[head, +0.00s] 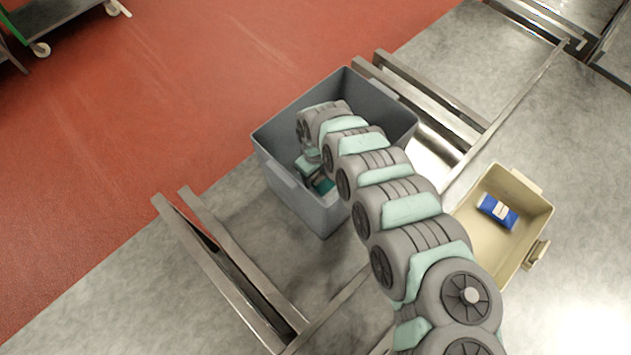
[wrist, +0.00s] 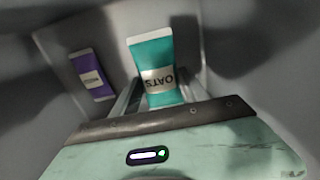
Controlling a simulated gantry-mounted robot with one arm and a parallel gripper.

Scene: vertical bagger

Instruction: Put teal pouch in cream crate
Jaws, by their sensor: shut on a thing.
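The teal pouch (wrist: 152,62), with a label reading "OATS", stands upright between the fingers of my gripper (wrist: 155,95) in the wrist view. My gripper is shut on it, inside the grey bin. In the head view a bit of the teal pouch (head: 324,186) shows low in the bin, and my arm hides most of the gripper. The cream crate (head: 538,222) stands on the metal table to the right of my arm, with a blue pouch (head: 497,211) with a white label lying in it.
The grey bin (head: 300,200) has high walls around my gripper. A purple pouch (wrist: 91,75) with a white label is in the bin, left of the teal one. Metal rails (head: 430,95) run on both sides of the bin. The cream crate has bare floor around its blue pouch.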

